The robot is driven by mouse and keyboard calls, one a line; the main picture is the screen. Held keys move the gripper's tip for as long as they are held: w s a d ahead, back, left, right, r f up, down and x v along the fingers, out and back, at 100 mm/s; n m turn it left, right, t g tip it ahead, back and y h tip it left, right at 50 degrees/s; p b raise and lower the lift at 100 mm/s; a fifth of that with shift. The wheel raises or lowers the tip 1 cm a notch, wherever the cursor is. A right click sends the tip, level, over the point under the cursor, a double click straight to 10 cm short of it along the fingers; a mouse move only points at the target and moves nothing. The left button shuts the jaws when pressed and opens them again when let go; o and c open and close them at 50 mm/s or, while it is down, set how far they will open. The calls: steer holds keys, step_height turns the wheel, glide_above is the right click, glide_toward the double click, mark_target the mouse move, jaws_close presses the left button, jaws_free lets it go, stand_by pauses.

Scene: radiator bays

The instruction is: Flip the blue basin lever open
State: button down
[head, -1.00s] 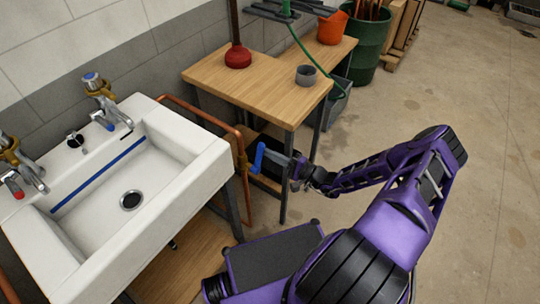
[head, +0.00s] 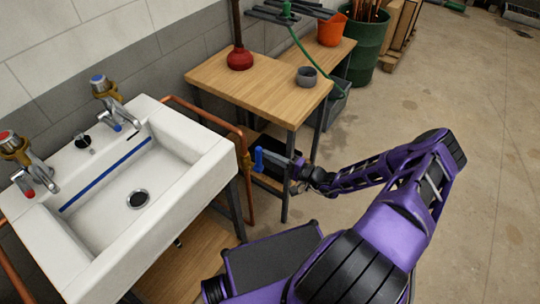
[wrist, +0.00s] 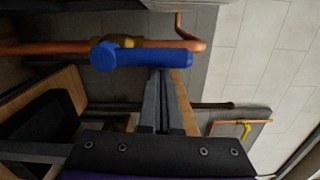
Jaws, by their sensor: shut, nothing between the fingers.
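The blue basin lever (head: 259,160) is on a brass valve (head: 246,160) in the copper pipe at the right of the sink. In the head view it looks nearly upright. In the wrist view the blue lever (wrist: 150,57) runs roughly alongside the pipe, with its round hub at the left and the brass body (wrist: 128,42) partly hidden behind it. My gripper (head: 276,162) is shut and empty, to the right of the lever. In the wrist view its fingertips (wrist: 160,73) lie at the lever's lower edge; I cannot tell if they touch.
The white sink (head: 205,165) with two taps stands at the left. A wooden table (head: 255,88) with a red plunger (head: 240,60) and a grey cup (head: 307,77) stands behind my gripper, its leg close by. Copper pipe (head: 205,112) runs along the sink. Floor at the right is clear.

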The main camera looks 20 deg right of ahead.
steer(key=s+d+b, duration=0.2)
steer(key=s+d, duration=0.4)
steer(key=d, duration=0.4)
stand_by(0.3)
stand_by(0.4)
